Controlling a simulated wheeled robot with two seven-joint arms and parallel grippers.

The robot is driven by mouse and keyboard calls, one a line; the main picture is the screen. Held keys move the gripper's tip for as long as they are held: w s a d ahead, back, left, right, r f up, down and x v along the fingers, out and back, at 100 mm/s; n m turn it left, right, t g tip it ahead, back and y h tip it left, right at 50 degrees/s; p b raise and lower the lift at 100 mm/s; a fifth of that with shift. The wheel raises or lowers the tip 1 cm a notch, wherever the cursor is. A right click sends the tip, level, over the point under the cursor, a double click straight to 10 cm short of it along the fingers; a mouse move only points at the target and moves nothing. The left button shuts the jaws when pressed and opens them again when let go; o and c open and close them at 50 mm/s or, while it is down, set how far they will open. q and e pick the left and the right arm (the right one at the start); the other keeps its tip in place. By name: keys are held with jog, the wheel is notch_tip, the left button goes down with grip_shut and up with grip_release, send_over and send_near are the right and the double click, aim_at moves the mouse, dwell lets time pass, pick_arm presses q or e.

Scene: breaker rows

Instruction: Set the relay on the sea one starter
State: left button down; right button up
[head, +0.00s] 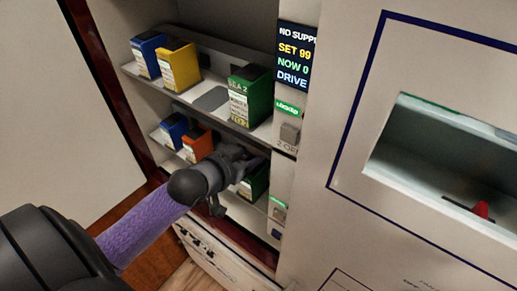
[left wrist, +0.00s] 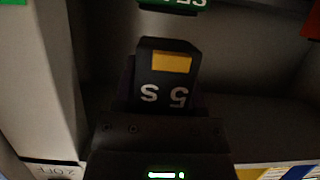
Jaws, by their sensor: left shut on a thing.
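My left gripper (head: 245,167) reaches into the lower shelf of the cabinet, in front of a green unit (head: 256,182) that it partly covers. The left wrist view shows my left gripper (left wrist: 162,125) shut on a dark block, the relay (left wrist: 148,82). The relay has a yellow patch and white marks that read upside down like "5 S". In the head view I cannot make out the relay at the fingers. A green label (left wrist: 180,3) with upside-down letters shows beyond the relay. The covered green unit's name is not readable. My right gripper is not in view.
A green unit marked SEA 2 (head: 250,97), a yellow unit (head: 179,67) and a blue unit (head: 147,56) stand on the upper shelf. Orange (head: 197,144) and blue (head: 174,130) units stand on the lower shelf. A display (head: 296,57) reads NO SUPPLY, SET 99, NOW 0.

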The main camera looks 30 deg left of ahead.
pick_arm(q)
jog(key=w, duration=0.3)
jog(key=shift+w+d+r, duration=0.1)
jog(key=shift+w+r, duration=0.05)
jog(key=shift+w+f, duration=0.3)
jog(key=shift+f, duration=0.35)
jog(key=shift+d+f, duration=0.1)
jog(key=shift+f, duration=0.15)
jog(key=shift+s, duration=0.15)
jog(key=shift+c, duration=0.8)
grip_release()
jog(key=shift+f, duration=0.1)
